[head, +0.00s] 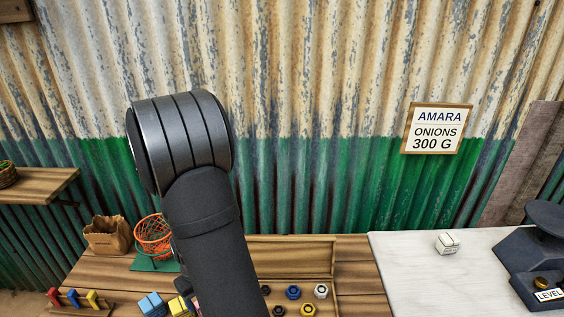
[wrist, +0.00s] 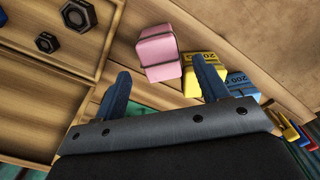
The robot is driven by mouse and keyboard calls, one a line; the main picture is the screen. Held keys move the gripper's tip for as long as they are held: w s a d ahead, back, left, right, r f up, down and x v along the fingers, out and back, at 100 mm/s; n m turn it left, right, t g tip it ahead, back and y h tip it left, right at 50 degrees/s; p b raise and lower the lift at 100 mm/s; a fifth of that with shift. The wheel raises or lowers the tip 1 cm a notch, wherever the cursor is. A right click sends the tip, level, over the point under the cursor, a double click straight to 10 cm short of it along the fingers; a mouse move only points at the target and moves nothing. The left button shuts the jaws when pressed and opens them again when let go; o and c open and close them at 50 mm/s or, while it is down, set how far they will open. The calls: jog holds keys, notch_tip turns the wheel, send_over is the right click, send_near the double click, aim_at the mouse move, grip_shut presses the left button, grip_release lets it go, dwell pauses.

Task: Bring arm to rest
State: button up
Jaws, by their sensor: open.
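My gripper (wrist: 160,90) is open in the wrist view, its two blue fingers apart. A pink block (wrist: 158,52) with a dark band shows beyond the gap between the fingertips; I cannot tell how far below it lies. My gripper does not show clearly in the head view, where my dark arm rises over the wooden bench (head: 100,270) and hides part of it.
Yellow (wrist: 203,68) and blue (wrist: 240,85) blocks lie beside the pink one. A wooden tray (head: 290,241) holds several hex nuts.

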notch_tip(320, 180, up, 15)
jog(key=w+d+m, duration=0.7)
jog(key=w+d, duration=0.7)
jog(key=d, duration=0.1)
jog(key=shift+w+d+r, duration=0.25)
jog(key=shift+w+d, duration=0.15)
jog(key=shift+o, duration=0.4)
